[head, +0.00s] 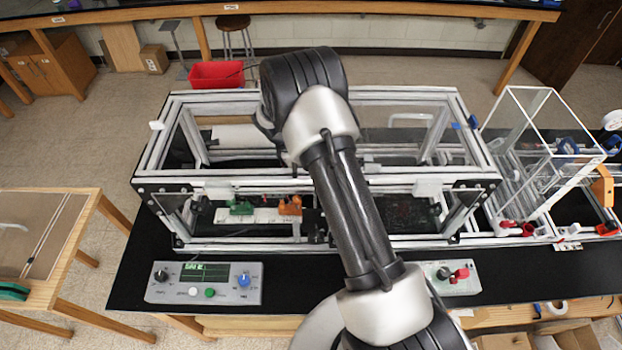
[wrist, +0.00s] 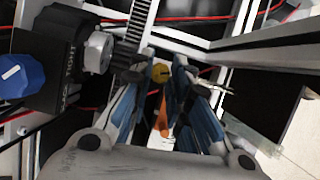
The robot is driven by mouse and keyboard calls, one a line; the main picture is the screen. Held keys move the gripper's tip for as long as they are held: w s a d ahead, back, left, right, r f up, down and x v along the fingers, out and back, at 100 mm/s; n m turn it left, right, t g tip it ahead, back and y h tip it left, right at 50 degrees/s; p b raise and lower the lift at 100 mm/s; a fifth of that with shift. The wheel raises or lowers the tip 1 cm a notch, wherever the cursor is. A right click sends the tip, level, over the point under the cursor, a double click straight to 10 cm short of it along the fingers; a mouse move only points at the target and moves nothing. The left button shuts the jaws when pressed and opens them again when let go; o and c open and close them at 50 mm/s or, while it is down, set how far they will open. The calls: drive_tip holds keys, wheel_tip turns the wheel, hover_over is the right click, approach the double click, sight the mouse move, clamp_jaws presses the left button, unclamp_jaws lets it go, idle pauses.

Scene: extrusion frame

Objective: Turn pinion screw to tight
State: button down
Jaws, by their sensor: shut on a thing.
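A small yellow, brass-coloured knob, which I take as the pinion screw (wrist: 161,74), shows between the tips of my gripper (wrist: 161,76) in the wrist view. The blue-padded fingers are shut on it from both sides. A black block (wrist: 68,78) to the left carries a label that reads TIGHT. A silver round knob (wrist: 98,52) sits beside it, close to a dark toothed rack (wrist: 133,35). The screw's turn angle cannot be read. In the head view my arm hides the gripper and the screw.
The aluminium extrusion frame (head: 230,182) surrounds the work area, with its bars close to the fingers. A blue knob (wrist: 20,76) is at far left in the wrist view, with red wires nearby. A control box (head: 205,283) and a clear box frame (head: 540,150) stand on the bench.

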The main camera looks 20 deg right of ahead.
drive_tip(key=shift+m, duration=0.3)
drive_tip(key=c, duration=1.5)
unclamp_jaws()
drive_tip(key=v, duration=1.2)
drive_tip(key=shift+w+d, duration=0.1)
drive_tip(key=shift+w, duration=0.1)
drive_tip(key=shift+r, duration=0.1)
